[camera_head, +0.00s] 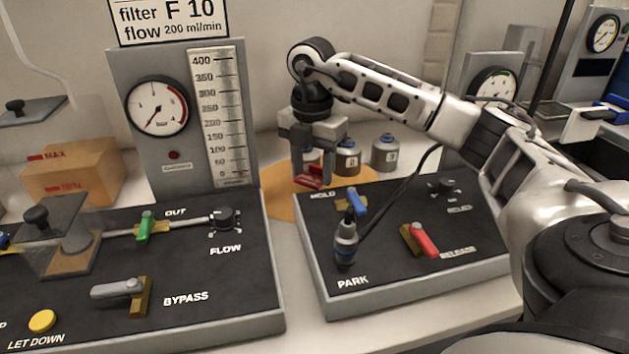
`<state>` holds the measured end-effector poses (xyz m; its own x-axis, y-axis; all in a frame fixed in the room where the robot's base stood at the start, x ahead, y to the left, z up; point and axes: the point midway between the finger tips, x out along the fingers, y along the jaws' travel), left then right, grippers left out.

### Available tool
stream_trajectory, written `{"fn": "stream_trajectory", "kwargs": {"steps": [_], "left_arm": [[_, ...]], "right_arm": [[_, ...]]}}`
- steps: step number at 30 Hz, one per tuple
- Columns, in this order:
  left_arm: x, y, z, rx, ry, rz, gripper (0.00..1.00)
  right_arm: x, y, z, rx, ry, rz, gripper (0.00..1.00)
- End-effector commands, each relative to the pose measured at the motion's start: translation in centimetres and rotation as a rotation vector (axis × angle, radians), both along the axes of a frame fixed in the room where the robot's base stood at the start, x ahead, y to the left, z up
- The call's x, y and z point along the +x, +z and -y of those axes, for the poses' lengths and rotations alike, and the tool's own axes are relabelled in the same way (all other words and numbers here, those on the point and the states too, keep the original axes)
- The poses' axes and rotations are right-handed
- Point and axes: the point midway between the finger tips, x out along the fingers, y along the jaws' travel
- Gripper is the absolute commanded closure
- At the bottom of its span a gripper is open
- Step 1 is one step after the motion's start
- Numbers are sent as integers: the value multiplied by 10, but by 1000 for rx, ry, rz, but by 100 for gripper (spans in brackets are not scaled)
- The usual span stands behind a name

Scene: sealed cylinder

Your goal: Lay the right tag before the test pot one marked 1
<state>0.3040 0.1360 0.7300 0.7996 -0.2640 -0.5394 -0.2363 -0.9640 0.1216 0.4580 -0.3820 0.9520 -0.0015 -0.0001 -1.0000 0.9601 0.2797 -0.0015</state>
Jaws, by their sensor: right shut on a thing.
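My right gripper (310,164) points down over the orange round mat (281,206) and is shut on a red tag (309,182). The tag is low between the fingertips; I cannot tell whether it touches the mat. One pot (347,159) is just right of the gripper and another pot (385,154) is farther right. A further pot is mostly hidden behind the fingers. The pot labels are too small to read surely. My left gripper is not in view.
In front of the mat is a black panel (375,279) with a blue lever (357,203), a red lever (424,240) and a plug with a cable (346,244) at PARK. At left stands a panel (219,297) with a gauge (157,107) and a flow scale (217,116).

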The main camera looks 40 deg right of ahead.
Motion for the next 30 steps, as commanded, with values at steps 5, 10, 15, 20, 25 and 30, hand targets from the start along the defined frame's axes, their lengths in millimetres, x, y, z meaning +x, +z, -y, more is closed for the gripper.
{"fn": "stream_trajectory", "kwargs": {"steps": [5, 10, 15, 20, 25, 30], "left_arm": [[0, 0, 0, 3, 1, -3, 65], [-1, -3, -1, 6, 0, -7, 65], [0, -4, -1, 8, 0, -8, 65], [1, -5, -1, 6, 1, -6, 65], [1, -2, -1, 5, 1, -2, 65], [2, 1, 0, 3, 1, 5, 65]], "right_arm": [[0, -25, 7, -2, -2, -5, 77], [1, -38, 7, -2, -2, 0, 77], [1, -37, 6, -1, -2, 0, 77], [1, -41, 6, -1, -2, 0, 77], [1, -40, 6, -1, -2, 0, 43], [1, -39, 6, -1, -2, 0, 43]]}}
